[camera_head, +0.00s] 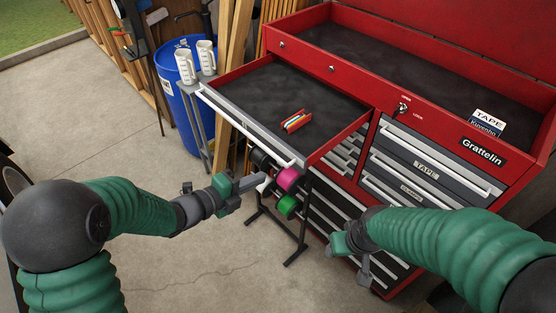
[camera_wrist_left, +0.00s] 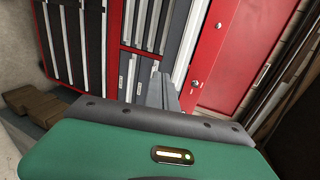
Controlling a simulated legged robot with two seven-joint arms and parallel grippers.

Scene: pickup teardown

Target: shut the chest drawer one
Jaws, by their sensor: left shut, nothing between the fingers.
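The red tool chest (camera_head: 372,122) stands at the right in the head view. Its wide upper-left drawer (camera_head: 262,92) is pulled far out, with a dark liner, red sides and a pale handle strip along its front (camera_head: 238,118). A small red-and-white item (camera_head: 296,121) lies inside it. My left gripper (camera_head: 262,179) is shut and empty, low near the drawer's near front corner. Whether it touches the drawer I cannot tell. Its fingers (camera_wrist_left: 160,90) also show in the left wrist view, before grey drawer fronts. My right gripper (camera_head: 362,264) hangs before the lower drawers, its fingers unclear.
A stand with pink and green spools (camera_head: 288,179) is beside my left gripper. Concrete floor (camera_head: 100,120) is open at the left.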

